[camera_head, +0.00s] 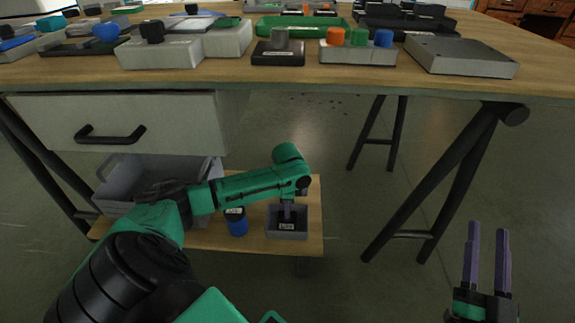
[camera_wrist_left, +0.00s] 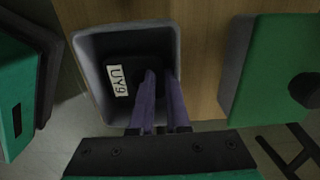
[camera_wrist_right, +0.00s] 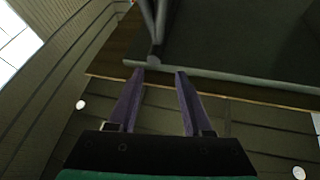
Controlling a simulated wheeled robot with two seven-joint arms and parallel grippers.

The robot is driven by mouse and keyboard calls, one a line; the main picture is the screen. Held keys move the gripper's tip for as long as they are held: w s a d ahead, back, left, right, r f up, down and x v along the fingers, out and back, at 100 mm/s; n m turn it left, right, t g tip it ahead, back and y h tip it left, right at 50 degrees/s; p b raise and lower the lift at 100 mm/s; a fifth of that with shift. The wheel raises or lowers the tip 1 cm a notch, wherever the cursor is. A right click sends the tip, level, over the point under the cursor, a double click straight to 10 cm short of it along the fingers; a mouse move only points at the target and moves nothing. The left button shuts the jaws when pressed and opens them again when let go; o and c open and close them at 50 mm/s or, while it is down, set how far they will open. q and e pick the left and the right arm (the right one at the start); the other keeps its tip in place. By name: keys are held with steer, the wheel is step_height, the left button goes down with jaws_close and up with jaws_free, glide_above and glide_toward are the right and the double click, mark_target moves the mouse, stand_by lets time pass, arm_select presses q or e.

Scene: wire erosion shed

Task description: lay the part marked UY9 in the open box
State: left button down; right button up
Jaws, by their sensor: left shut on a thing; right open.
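The open box (camera_head: 272,232) is a small grey box on the low wooden shelf under the table. It also shows in the left wrist view (camera_wrist_left: 94,55). The part marked UY9 (camera_wrist_left: 135,72) is dark with a white label and is inside the box walls; in the head view its label (camera_head: 286,227) shows low in the box. My left gripper (camera_wrist_left: 162,78) points down into the box and is shut on this part. Whether the part touches the box floor cannot be told. My right gripper (camera_head: 488,235) is open and empty, away to the right.
A labelled blue container (camera_head: 237,226) stands left of the box on the shelf (camera_head: 314,215). A larger grey bin (camera_head: 122,180) is behind to the left. A drawer (camera_head: 130,125) and the tabletop (camera_head: 300,80) with several parts are above. Table legs (camera_head: 445,180) flank free floor.

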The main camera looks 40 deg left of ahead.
arm_select(q)
steer(key=shift+f+b, duration=0.25)
steer(key=shift+b, duration=0.1)
arm_select(e)
step_height(320, 180, up, 9)
steer(key=d+t+y, duration=0.1)
steer(key=t, duration=0.1)
steer(key=shift+s+n+t, duration=0.3)
steer(key=shift+s+n, duration=0.05)
steer(key=shift+n, duration=0.05)
steer(key=shift+f, duration=0.2)
